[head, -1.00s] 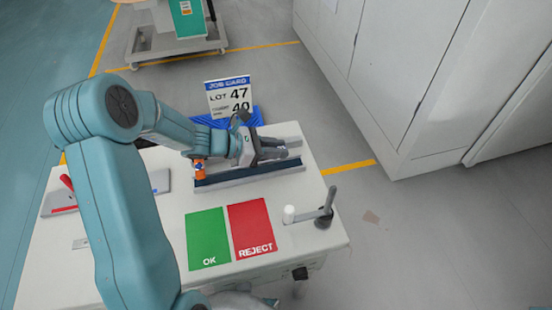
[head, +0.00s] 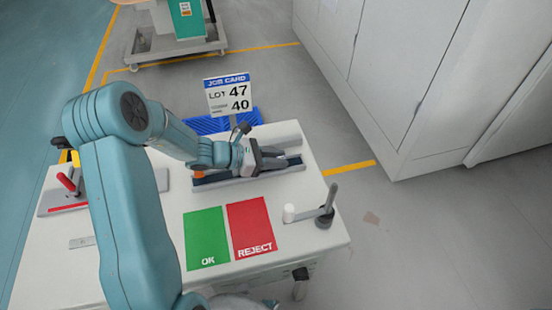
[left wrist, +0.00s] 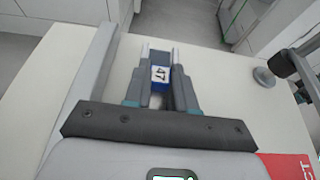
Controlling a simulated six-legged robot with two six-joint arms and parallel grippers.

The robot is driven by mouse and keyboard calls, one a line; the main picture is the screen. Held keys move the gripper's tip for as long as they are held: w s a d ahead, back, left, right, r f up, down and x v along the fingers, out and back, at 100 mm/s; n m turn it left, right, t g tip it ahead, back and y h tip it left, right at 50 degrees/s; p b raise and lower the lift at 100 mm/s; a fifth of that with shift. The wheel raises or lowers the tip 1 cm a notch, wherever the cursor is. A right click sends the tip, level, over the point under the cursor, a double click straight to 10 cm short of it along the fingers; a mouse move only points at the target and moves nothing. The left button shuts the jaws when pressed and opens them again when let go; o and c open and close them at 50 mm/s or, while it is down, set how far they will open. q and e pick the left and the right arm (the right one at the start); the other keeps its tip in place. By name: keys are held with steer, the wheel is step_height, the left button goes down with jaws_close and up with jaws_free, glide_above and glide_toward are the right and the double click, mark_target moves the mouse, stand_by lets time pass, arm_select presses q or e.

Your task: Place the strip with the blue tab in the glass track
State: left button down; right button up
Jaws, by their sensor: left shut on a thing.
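My left gripper (head: 278,158) is shut on the strip, low over the long grey track (head: 250,184) on the white table. In the left wrist view, the strip (left wrist: 151,60) is dark, with a white "47" label and a blue tab (left wrist: 158,87) between the fingers (left wrist: 160,62). In the head view the gripper hides most of the strip, so I cannot tell whether it touches the track bed. An orange piece (head: 198,174) shows at the track's left end. My right gripper is not in view.
A green OK mat (head: 207,238) and a red REJECT mat (head: 251,228) lie in front of the track. A dark lever stand (head: 325,217) is at the right. A job card (head: 228,95) stands behind. A red-handled device (head: 66,184) is at the left.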

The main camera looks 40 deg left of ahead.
arm_select(q)
steer(key=c, duration=0.9)
jaws_free()
steer(key=shift+s+f, duration=0.1)
steer(key=shift+f, duration=0.15)
steer(key=shift+c, duration=0.2)
steer(key=shift+r, duration=0.15)
steer(key=shift+s+a+r+p, duration=0.1)
steer(key=shift+a+r+p, duration=0.25)
steer(key=shift+r+p, duration=0.3)
step_height(320, 180, up, 4)
glide_above(236, 173)
steer(key=w, duration=0.1)
steer(key=shift+d, duration=0.2)
steer(key=shift+s+a+r, duration=0.2)
steer(key=shift+s+r, duration=0.1)
steer(key=shift+s, duration=0.2)
steer(key=shift+w+f, duration=0.1)
steer(key=shift+w, duration=0.1)
steer(key=shift+s, duration=0.15)
